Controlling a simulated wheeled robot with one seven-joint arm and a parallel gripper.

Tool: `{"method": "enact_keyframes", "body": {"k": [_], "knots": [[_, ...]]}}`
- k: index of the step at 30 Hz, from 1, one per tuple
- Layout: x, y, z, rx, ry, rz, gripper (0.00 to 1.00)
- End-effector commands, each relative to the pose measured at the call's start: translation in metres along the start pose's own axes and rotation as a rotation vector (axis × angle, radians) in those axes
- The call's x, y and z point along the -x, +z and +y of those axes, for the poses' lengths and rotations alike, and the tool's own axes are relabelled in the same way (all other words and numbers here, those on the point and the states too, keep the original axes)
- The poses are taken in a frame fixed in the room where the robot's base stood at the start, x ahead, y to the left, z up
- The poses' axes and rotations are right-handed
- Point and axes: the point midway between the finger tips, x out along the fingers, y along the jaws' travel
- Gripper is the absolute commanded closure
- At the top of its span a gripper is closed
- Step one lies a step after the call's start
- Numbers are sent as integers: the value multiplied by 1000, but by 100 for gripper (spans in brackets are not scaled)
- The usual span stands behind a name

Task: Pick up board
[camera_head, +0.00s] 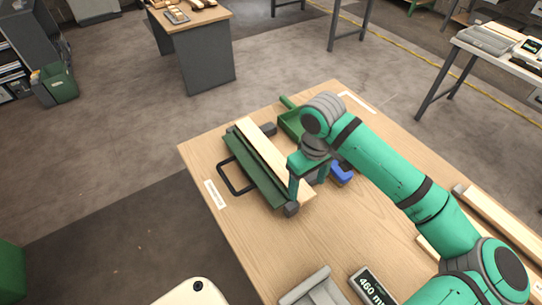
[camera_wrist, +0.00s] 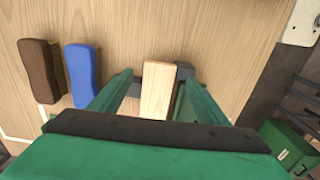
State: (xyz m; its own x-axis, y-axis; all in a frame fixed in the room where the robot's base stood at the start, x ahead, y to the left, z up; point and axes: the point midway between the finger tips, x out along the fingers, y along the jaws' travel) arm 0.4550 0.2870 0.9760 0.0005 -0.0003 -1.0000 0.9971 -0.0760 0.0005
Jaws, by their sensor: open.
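A pale wooden board (camera_head: 262,147) lies along a dark green fixture (camera_head: 250,168) with dark grey end blocks, on the wooden table. In the wrist view the board (camera_wrist: 158,92) shows as a light strip between my fingers, its lower part hidden by my gripper body. My gripper (camera_head: 309,182) is over the board's near right end, pointing down, with one finger on each side. In the wrist view my gripper (camera_wrist: 157,84) is open, with gaps beside the board. I cannot tell how far the fingertips are above the table.
A blue block (camera_head: 342,174) lies right of my gripper; the wrist view also shows a brown block (camera_wrist: 40,70). A green tray (camera_head: 292,122) sits behind. A 460 mm display (camera_head: 371,286) and more boards (camera_head: 500,218) are toward the front and right.

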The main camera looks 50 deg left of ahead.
Motion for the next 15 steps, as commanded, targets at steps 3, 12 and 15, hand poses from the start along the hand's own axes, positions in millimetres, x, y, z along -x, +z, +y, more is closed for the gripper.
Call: {"method": "enact_keyframes", "body": {"k": [3, 12, 15], "knots": [[-18, 2, -1, -3, -1, -2, 31], [-42, 2, -1, -4, -1, 0, 31], [-42, 2, -1, -3, -1, 0, 31]]}}
